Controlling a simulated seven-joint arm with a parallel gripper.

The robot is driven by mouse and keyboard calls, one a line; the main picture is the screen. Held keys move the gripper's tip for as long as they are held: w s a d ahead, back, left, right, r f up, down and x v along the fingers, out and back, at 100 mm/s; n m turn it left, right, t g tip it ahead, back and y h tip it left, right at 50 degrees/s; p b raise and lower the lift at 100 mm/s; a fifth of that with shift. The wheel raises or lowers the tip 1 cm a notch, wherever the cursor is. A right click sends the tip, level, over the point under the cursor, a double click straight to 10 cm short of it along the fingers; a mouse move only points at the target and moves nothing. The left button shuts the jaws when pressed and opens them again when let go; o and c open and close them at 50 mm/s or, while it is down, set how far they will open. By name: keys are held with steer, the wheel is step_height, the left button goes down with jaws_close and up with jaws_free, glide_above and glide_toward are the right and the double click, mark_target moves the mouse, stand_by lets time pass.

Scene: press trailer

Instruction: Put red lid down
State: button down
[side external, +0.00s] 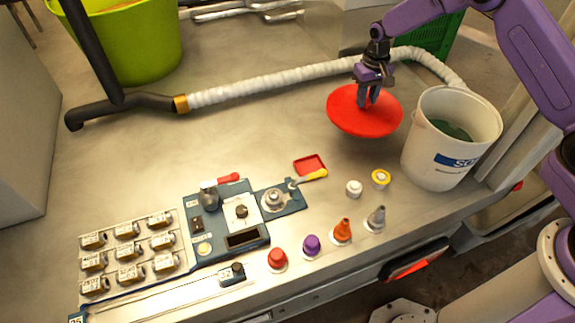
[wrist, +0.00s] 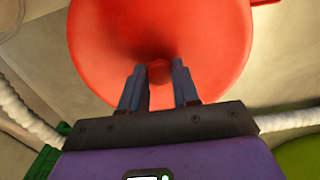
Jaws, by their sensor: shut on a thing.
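The red lid (side external: 350,118) is a round red disc with a small knob at its centre. In the side external view it hangs slightly tilted from my gripper (side external: 368,98), left of the white bucket (side external: 424,146). In the wrist view the lid (wrist: 205,40) fills the upper middle, and my gripper (wrist: 159,76) has its fingers on either side of the knob. The gripper is shut on the lid's knob. The lid's height above the table cannot be told exactly.
A white corrugated hose (side external: 270,83) runs behind the lid. A control panel (side external: 240,213), several colored caps and nozzles, and a small red tray (side external: 309,165) lie in front. A green crate (side external: 437,38) stands behind the bucket. Bare table (side external: 240,130) lies left of the lid.

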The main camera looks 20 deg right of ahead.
mark_target(367, 112)
steer(key=f, duration=0.1)
steer(key=s+f, duration=0.1)
steer(key=s, duration=0.1)
steer(key=shift+a+f, duration=0.25)
steer(key=shift+f, duration=0.15)
step_height(367, 112, down, 5)
steer(key=shift+f, duration=2.15)
steer(key=shift+f, duration=0.15)
steer(key=c, duration=0.8)
jaws_free()
